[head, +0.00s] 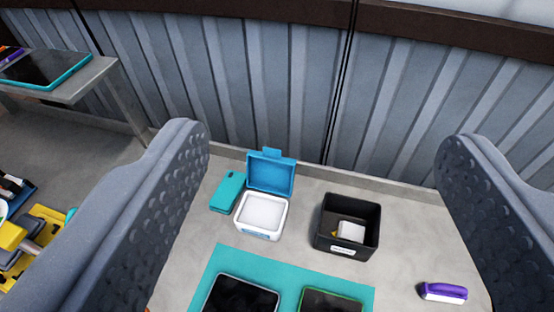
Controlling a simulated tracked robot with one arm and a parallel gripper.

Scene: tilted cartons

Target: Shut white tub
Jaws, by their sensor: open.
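The white tub (262,217) stands on the grey surface in the middle of the view. Its blue lid (271,174) is hinged at the back and stands open, tilted up, with a tab at its top edge. The inside of the tub looks white; I cannot tell whether it holds anything. My gripper (318,200) is open, with one grey finger at the left and one at the right of the picture. The tub lies between the fingers in the picture, beyond them and apart from both.
A black box (325,241) with a white item inside stands right of the tub. A teal block (229,192) is close at its left. A teal mat (212,274) with two dark devices lies in front. A purple-and-white item (444,292) lies at right. A corrugated wall (270,80) stands behind.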

